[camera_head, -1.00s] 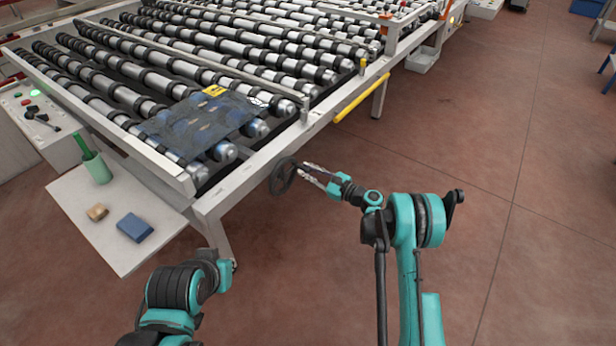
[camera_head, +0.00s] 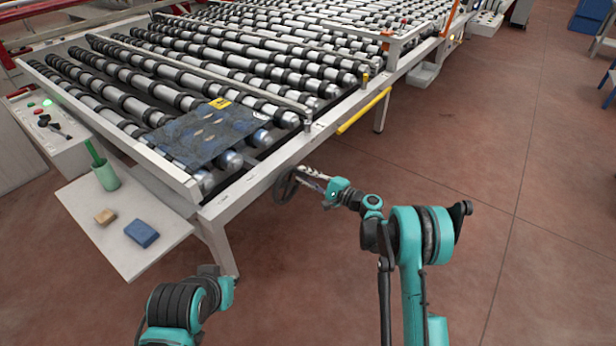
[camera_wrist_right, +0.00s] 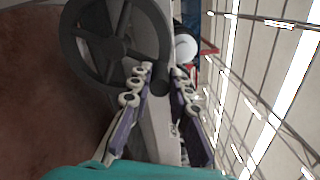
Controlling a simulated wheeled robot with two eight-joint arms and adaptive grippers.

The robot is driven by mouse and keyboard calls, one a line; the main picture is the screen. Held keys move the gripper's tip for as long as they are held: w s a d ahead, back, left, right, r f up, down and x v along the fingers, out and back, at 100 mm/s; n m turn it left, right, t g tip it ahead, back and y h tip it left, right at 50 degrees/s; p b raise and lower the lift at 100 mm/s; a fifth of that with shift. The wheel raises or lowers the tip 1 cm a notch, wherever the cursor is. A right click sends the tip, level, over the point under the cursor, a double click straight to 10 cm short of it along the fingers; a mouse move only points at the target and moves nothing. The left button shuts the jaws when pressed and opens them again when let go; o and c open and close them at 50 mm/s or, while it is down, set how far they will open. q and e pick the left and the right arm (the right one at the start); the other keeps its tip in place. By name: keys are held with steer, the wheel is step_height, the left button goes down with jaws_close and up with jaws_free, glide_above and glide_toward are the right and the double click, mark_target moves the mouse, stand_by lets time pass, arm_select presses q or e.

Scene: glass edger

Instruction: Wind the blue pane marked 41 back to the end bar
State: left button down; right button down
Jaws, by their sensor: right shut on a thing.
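The blue pane (camera_head: 190,140) lies flat on the rollers at the near end of the conveyor, with a yellow tag (camera_head: 220,103) at its far edge. The number is too small to read. A light end bar (camera_head: 150,160) runs along the conveyor's near left end, close to the pane. A dark handwheel (camera_head: 284,185) sits on the conveyor's near side. My right gripper (camera_head: 301,173) is shut on the wheel's handle; in the right wrist view the handle (camera_wrist_right: 159,86) sits between the fingertips. My left arm shows at bottom left, its gripper out of view.
A side shelf (camera_head: 110,235) holds a green cup (camera_head: 106,177), a tan block (camera_head: 105,216) and a blue block (camera_head: 142,233). A control panel (camera_head: 45,135) stands at left. A yellow bar (camera_head: 363,110) runs along the conveyor's side.

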mark_target(282, 182)
steer(key=s+n, duration=0.1)
steer(key=n, duration=0.1)
steer(key=a+n, duration=0.1)
steer(key=shift+s+a+r+n, duration=0.15)
steer(key=shift+s+r+n, duration=0.2)
steer(key=shift+r+n, duration=0.05)
steer(key=n, duration=0.1)
steer(key=s+n, duration=0.1)
steer(key=shift+s+a+n, duration=0.15)
steer(key=shift+a+n, duration=0.15)
steer(key=shift+a, duration=0.1)
steer(key=n, duration=0.1)
steer(key=s+a+n, duration=0.1)
steer(key=n, duration=0.1)
steer(key=shift+s+f, duration=0.2)
steer(key=shift+s+a+f+n, duration=0.2)
steer(key=shift+s+n, duration=0.1)
steer(key=shift+n, duration=0.45)
steer(key=shift+s+a+f+n, duration=0.1)
steer(key=shift+s+a+n, duration=0.15)
steer(key=shift+n, duration=0.5)
steer(key=c, duration=1.4)
jaws_free()
